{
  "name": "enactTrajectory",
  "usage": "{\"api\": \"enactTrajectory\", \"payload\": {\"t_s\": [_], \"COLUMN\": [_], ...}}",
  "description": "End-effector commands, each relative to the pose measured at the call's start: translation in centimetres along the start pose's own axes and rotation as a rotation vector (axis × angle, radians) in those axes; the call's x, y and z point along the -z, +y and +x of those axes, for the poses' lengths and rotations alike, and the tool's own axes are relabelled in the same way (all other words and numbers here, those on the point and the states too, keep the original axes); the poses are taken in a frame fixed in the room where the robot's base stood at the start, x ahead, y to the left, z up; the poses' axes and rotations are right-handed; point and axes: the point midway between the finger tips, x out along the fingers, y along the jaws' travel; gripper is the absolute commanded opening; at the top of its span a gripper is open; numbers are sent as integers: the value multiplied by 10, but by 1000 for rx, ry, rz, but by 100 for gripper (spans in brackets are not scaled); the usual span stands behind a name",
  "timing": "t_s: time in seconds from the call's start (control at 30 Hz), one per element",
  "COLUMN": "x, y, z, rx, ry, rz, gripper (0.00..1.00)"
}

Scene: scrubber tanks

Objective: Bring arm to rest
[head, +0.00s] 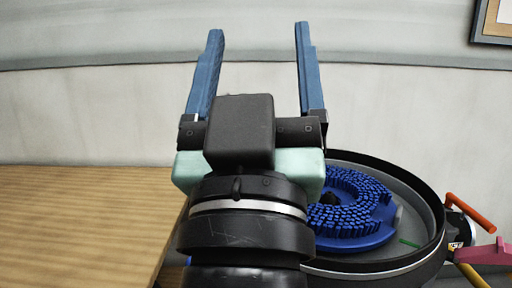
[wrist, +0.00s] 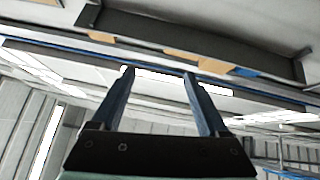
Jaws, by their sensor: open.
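My gripper (head: 258,32) is in the middle of the head view, pointing up, with its two blue fingers wide apart and nothing between them. It also shows in the wrist view (wrist: 158,72), where the fingers point toward the ceiling and the space between them is empty. My arm stands upright in front of the scrubber tank and hides part of it.
A round black-rimmed tank (head: 432,190) stands behind my arm at right, holding a blue bristled brush disc (head: 345,215). An orange handle (head: 470,218) and a pink part (head: 487,254) stick out on its right. A wooden surface (head: 80,215) lies at left. A pale wall is behind.

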Motion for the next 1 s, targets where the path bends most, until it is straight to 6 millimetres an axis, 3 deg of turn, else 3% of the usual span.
{"api": "enactTrajectory", "payload": {"t_s": [0.03,0.07,0.1,0.7,1.0], "x": [39,61,74,211,253], "y": [8,11,9,21,25], "z": [-10,-18,6,124,159], "rx": [16,33,34,34,35], "ry": [108,170,141,128,127], "rz": [95,153,142,133,133], "gripper": [78,78,78,78,78]}}
